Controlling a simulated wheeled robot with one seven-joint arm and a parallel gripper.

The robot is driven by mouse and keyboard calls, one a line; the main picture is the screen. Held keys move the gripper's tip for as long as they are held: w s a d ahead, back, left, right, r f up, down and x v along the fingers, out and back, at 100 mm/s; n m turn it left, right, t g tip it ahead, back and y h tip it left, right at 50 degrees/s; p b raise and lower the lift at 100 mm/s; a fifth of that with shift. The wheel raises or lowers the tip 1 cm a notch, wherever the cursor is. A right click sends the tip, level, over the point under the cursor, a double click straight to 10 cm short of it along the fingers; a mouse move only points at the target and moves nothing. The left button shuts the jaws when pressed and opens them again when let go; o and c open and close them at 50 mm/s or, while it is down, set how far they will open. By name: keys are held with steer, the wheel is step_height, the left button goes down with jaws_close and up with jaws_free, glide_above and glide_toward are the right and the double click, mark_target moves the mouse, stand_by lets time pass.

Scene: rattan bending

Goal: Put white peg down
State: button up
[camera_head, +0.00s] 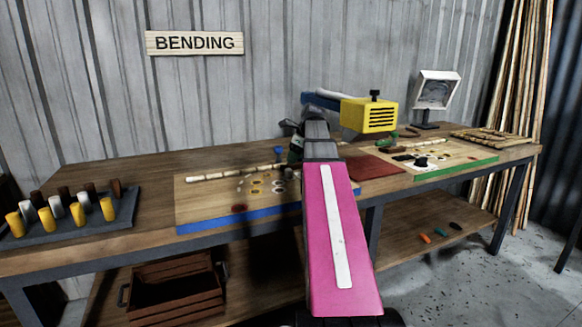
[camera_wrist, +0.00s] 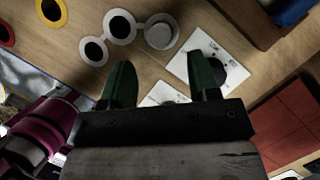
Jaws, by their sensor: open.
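In the wrist view my gripper (camera_wrist: 163,82) has its two green fingers apart, with nothing between them but the board and part of a white plate. A white peg (camera_wrist: 159,36) appears to stand in the rightmost of the white-ringed holes, seen end-on, beyond the fingertips and apart from them. Two other white-ringed holes (camera_wrist: 119,26) beside it look dark and empty. In the head view my gripper is largely hidden behind my pink arm, over the blue-edged board (camera_head: 225,221). More white pegs (camera_head: 56,206) stand in the dark rack (camera_head: 75,235) at the left.
Yellow and brown pegs share the rack. A rattan pole (camera_head: 232,173) lies along the board's back. A yellow machine (camera_head: 370,115) stands behind. A red mat (camera_head: 374,168) and a green-edged board (camera_head: 455,172) lie to the right. Bare bench top separates rack and board.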

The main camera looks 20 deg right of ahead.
steer(key=v, duration=0.4)
steer(key=shift+s+d+r, duration=0.1)
steer(key=shift+d+r, duration=0.05)
steer(key=shift+r, duration=0.2)
